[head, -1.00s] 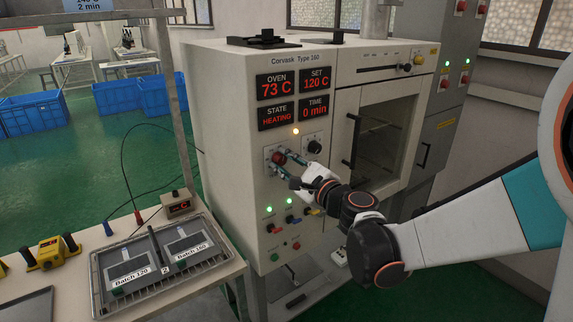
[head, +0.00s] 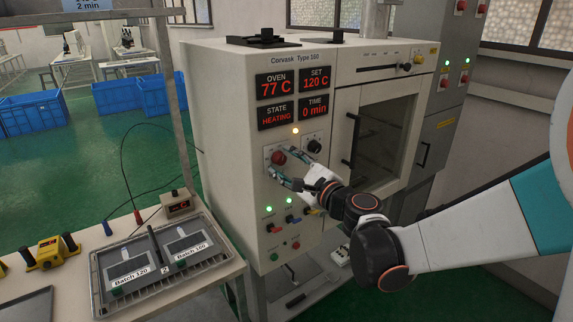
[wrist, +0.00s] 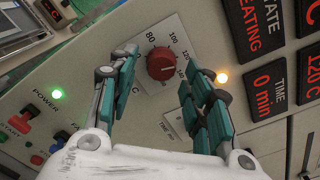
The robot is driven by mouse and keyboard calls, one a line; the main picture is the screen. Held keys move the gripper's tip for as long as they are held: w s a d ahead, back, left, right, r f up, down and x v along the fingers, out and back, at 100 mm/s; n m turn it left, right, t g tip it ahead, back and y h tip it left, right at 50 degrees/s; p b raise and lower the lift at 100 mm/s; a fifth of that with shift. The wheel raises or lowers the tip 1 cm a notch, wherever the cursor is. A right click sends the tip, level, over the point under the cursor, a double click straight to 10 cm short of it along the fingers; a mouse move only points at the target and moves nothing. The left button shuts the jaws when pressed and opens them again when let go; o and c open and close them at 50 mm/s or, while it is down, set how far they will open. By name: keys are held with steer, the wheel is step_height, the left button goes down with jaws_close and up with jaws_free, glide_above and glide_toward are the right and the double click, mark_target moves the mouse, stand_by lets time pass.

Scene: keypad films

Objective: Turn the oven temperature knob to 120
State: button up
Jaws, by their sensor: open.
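The oven (head: 262,160) is a beige cabinet with its control panel on the left. The red temperature knob (head: 279,157) sits on a scale plate left of a black knob. In the wrist view the red knob (wrist: 160,64) has a white pointer line, and 80, 100, 120, 140 and 160 show on the plate. My gripper (head: 289,168) is open before the panel. In the wrist view its teal fingertips (wrist: 158,68) stand on both sides of the red knob, apart from it. The displays (head: 293,98) read OVEN 77 C, SET 120 C, STATE HEATING, TIME 0 min.
The black knob (head: 314,146) is close to the right of my gripper. Coloured switches (head: 291,218) and green lamps are below it. A bench at left holds a tray (head: 172,272) with Batch 120 and Batch 160 labels. The oven door (head: 385,135) is at right, shut.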

steer(key=v, duration=1.1)
